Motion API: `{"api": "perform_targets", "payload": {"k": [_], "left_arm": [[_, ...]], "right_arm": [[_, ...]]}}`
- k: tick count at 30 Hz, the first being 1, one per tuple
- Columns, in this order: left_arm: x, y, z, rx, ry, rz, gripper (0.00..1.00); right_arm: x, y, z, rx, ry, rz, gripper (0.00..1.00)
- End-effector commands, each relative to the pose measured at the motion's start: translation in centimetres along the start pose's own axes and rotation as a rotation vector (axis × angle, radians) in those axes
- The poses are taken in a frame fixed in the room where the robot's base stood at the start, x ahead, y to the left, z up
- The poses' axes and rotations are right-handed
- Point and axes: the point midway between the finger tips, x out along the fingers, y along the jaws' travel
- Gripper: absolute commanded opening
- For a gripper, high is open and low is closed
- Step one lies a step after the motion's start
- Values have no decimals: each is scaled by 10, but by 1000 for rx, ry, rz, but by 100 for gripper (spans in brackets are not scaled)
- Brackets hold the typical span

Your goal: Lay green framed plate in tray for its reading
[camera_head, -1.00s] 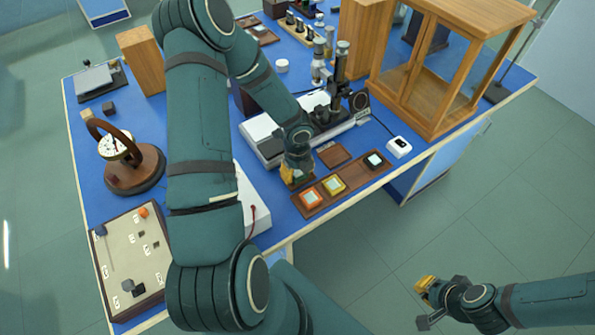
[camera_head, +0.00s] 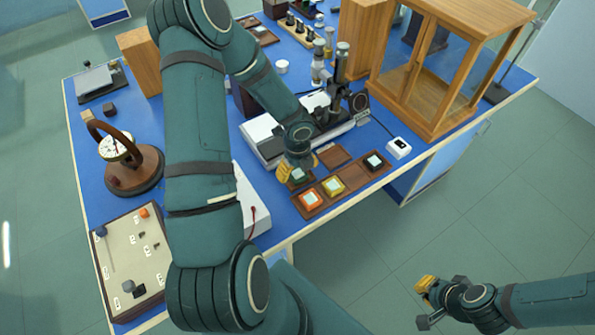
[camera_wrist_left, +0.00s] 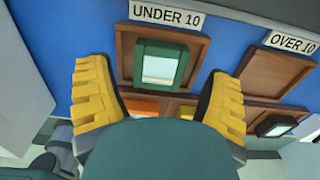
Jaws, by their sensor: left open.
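The green framed plate (camera_wrist_left: 160,66) has a pale centre and lies in the brown tray (camera_wrist_left: 123,62) labelled UNDER 10. In the wrist view it appears within the rim, near the lower side. In the head view the plate (camera_head: 299,175) shows under my left gripper (camera_head: 298,172). That gripper is open, its yellow fingers spread on either side of the plate with a gap at both sides. A second tray (camera_wrist_left: 284,72), labelled OVER 10, is empty beside it. My right gripper (camera_head: 425,290) hangs away from the bench at lower right; its jaw opening is unclear.
A brown holder (camera_head: 352,178) in front carries orange (camera_head: 310,199), yellow (camera_head: 334,186) and black (camera_head: 375,162) framed plates. A white instrument (camera_head: 262,139) stands close behind the trays. A wood-and-glass cabinet (camera_head: 425,110) is at right. A white box (camera_head: 254,208) stands left of the holder.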

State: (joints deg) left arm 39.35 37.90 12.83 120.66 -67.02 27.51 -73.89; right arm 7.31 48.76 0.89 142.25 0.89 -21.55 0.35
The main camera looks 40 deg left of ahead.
Motion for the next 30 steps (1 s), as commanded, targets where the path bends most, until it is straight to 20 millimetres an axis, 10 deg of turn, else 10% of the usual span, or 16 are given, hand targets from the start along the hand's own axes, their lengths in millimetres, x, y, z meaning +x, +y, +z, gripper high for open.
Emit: {"api": "perform_targets", "payload": {"k": [15,25,30], "left_arm": [[-97,0,0,-1,-1,0,81],[-103,-2,-6,-18,15,-5,81],[-83,-19,-67,-266,159,-46,81]], "right_arm": [[-30,-10,-5,1,4,-5,0],[-31,-10,-5,1,4,-6,0],[-31,-10,-5,1,3,-5,0]]}}
